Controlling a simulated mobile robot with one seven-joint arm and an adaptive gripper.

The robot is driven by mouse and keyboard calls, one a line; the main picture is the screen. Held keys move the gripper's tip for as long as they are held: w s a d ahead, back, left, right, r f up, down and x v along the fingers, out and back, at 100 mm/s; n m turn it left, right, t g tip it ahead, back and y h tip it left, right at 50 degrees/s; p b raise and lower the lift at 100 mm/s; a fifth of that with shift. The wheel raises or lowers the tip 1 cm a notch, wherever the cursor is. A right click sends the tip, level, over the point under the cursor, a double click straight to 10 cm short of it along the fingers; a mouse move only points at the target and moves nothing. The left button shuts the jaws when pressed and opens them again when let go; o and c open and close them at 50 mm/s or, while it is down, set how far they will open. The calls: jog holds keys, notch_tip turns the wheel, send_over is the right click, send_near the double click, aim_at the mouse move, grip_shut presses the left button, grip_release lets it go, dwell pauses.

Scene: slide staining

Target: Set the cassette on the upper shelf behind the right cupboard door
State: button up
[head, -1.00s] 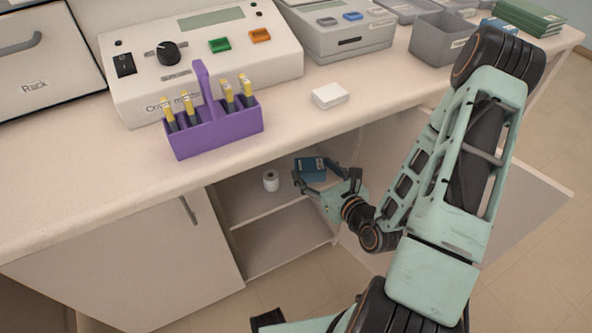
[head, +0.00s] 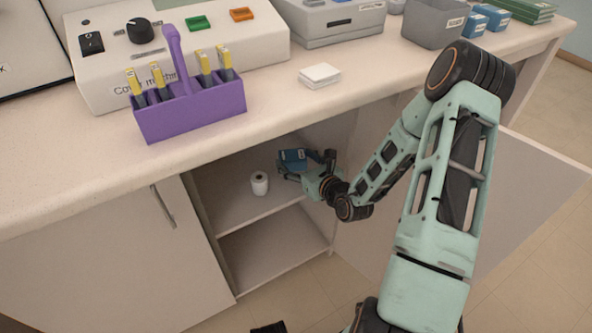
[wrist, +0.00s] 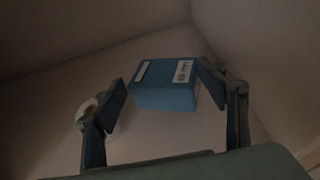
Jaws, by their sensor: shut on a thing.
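The cassette, a blue box with a white label (head: 293,158), is inside the open right cupboard, over the upper shelf (head: 228,210). My gripper (head: 305,164) reaches in from the right and is shut on it. In the wrist view the cassette (wrist: 165,92) sits between the two fingers of my gripper (wrist: 163,90). I cannot tell whether its underside touches the shelf. The right cupboard door (head: 535,190) stands open, partly hidden behind my arm.
A white roll (head: 260,183) stands on the upper shelf, left of the cassette. The lower compartment (head: 265,250) looks empty. The counter edge overhangs the opening. A purple rack (head: 190,112) and a white block (head: 320,75) stand on the counter. The left door (head: 110,255) is closed.

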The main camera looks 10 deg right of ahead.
aim_at(297, 168)
jog(key=shift+w+f+b, duration=0.15)
jog(key=shift+f+b, duration=0.15)
jog(key=shift+f, duration=0.6)
jog(key=shift+w+f+b, duration=0.15)
jog(key=shift+f+b, duration=0.15)
jog(key=shift+f, duration=0.55)
jog(key=shift+f, duration=0.15)
jog(key=o, duration=1.3)
jog(key=shift+s+r, duration=0.2)
jog(key=p+v, duration=0.3)
jog(key=v, duration=0.8)
jog(key=shift+s+d, duration=0.2)
jog(key=shift+s, duration=0.1)
jog(key=shift+r, duration=0.1)
